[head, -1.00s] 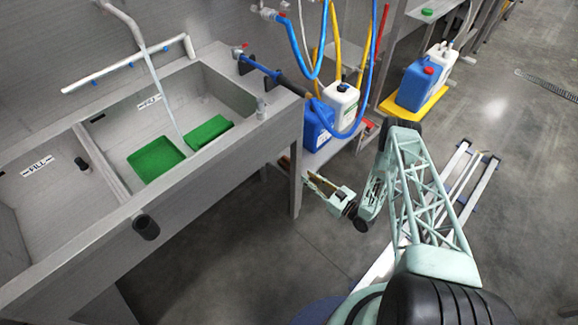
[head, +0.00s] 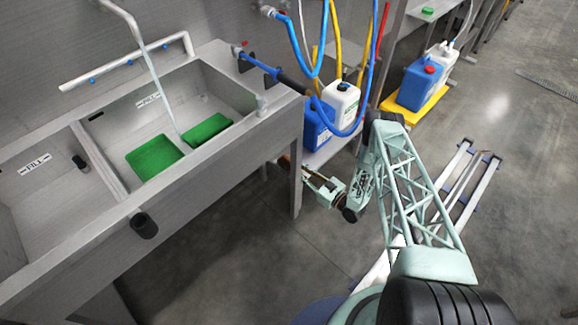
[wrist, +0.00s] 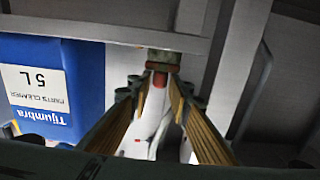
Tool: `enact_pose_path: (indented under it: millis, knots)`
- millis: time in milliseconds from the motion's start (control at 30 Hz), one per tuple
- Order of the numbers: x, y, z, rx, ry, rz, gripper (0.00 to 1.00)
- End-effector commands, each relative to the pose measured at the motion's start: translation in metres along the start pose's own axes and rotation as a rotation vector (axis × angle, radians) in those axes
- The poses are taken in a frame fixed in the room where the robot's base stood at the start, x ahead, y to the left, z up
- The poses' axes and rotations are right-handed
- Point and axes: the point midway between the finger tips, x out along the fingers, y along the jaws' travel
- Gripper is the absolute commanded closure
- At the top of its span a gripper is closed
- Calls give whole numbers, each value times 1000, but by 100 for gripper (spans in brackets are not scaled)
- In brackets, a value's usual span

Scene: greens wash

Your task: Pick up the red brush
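My gripper (head: 309,178) is low beside the sink's front right leg, reaching toward the lower shelf. It also shows in the wrist view (wrist: 160,92), with its two long fingers apart and a gap between them. A small red part (wrist: 160,79), possibly of the red brush, shows between the fingertips, in front of a dull greenish block with red edges. I cannot tell its full shape or whether the fingers touch it. A white object with a red spot shows below it between the fingers.
A blue canister (head: 316,122) and a white canister (head: 341,103) stand on the lower shelf (head: 325,152). The sink leg (head: 296,180) is close left of my gripper. Blue hoses hang above. The sink holds green trays (head: 154,157). Open floor lies in front.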

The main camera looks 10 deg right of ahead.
Motion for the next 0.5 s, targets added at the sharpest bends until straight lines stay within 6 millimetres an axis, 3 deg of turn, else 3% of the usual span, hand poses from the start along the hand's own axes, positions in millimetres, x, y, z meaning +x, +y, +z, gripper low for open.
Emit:
enact_pose_path:
  millis: [200,500]
  knots:
    - [19,0,1,-1,0,-1,82]
    - [24,0,0,0,0,-1,82]
